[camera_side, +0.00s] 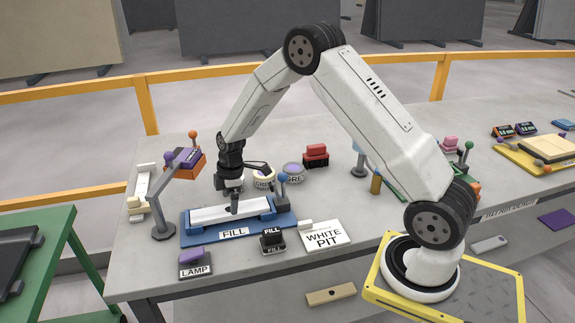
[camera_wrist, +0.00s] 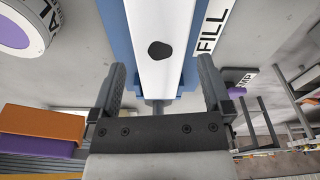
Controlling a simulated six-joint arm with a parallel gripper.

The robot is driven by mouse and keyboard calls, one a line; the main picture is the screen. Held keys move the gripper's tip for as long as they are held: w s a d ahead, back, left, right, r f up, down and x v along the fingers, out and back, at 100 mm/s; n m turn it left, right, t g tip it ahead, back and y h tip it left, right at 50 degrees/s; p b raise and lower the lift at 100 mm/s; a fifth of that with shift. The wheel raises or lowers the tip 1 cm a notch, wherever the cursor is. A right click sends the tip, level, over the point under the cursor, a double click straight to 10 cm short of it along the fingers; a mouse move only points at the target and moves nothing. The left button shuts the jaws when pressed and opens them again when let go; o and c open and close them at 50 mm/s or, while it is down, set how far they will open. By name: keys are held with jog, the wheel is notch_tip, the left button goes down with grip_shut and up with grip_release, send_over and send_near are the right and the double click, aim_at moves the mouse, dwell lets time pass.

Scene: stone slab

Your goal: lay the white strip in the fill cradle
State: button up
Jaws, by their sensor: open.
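The white strip (camera_side: 210,216) lies lengthwise in the blue fill cradle (camera_side: 240,235), which has a FILL label on its front. In the wrist view the white strip (camera_wrist: 160,18) shows a dark rounded spot on its face, with the blue cradle (camera_wrist: 118,30) along both sides. My gripper (camera_side: 236,205) is over the middle of the cradle, pointing down. In the wrist view my gripper (camera_wrist: 163,72) has its fingers apart, one on each side of the strip, with a gap to it. I cannot tell how deep the fingertips reach.
A lamp stand (camera_side: 163,220) with a purple and orange head is left of the cradle. A black FILL button block (camera_side: 272,241), a WHITE PIT card (camera_side: 324,236) and a purple LAMP block (camera_side: 195,262) lie in front. Round labelled tins (camera_side: 265,180) and a red-topped block (camera_side: 316,155) stand behind.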

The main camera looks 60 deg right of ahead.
notch_tip(320, 180, up, 9)
jog(key=shift+s+d+r, duration=0.15)
jog(key=shift+s+d, duration=0.25)
jog(key=shift+d, duration=0.05)
dwell(0.6)
jog(key=s+a+m, duration=0.4)
jog(key=s+m, duration=0.1)
jog(key=s, duration=0.5)
jog(key=s+a+m+t+h, duration=0.1)
jog(key=s+a+m, duration=0.4)
jog(key=s, duration=0.5)
jog(key=shift+r+m+t, duration=0.3)
jog(key=shift+r+m, duration=0.1)
jog(key=shift+w, duration=0.1)
dwell(1.2)
